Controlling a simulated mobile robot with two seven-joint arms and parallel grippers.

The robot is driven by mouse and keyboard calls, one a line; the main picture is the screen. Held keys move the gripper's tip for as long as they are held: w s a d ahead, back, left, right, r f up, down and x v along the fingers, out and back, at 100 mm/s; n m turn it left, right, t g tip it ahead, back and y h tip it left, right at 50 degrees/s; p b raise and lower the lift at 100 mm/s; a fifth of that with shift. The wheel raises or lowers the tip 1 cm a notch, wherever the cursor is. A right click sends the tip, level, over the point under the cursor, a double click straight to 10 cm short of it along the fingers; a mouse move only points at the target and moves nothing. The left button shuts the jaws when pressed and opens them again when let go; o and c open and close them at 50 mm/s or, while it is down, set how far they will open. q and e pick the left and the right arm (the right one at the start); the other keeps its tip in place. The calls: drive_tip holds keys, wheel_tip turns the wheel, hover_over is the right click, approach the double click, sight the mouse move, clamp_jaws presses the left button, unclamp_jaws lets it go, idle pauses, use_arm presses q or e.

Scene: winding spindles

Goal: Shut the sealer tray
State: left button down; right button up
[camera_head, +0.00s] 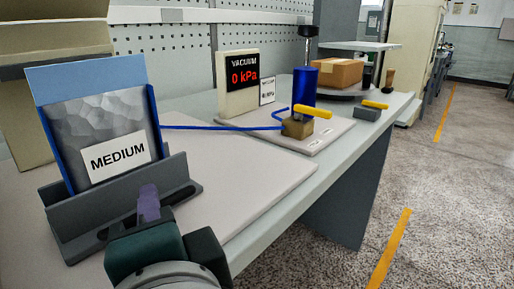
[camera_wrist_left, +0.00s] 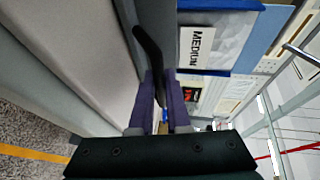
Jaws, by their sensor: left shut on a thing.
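The grey sealer tray (camera_head: 85,212) stands on the bench at the left in the head view, with a bag or pouch labelled MEDIUM (camera_head: 118,155) upright in it. A dark bar (camera_head: 180,195), which looks like the tray's handle, runs along its front. My left gripper (camera_head: 149,203), with purple fingers, is at this front side. In the left wrist view the dark bar (camera_wrist_left: 149,45) runs between the fingers of my left gripper (camera_wrist_left: 160,82), which is shut on it. The fingers partly hide the bar. My right gripper is not in view.
A vacuum display (camera_head: 242,80) reading 0 kPa stands behind. A blue cylinder (camera_head: 304,87), a brass block with a yellow lever (camera_head: 298,126) and a cardboard box (camera_head: 338,72) are farther right. A blue hose (camera_head: 220,127) crosses the bench. The bench front is clear.

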sight(125, 186)
use_arm(q)
drive_tip(key=w+a, duration=0.2)
drive_tip(key=w+a+p, duration=0.1)
drive_tip(key=w+a, duration=0.1)
drive_tip(key=a, duration=0.1)
drive_tip(key=shift+w+a+f, duration=0.1)
drive_tip(key=shift+a, duration=0.1)
drive_tip(key=c, duration=0.9)
unclamp_jaws()
drive_tip(key=shift+d, duration=0.1)
drive_tip(key=v, duration=1)
drive_tip(key=shift+p, duration=0.3)
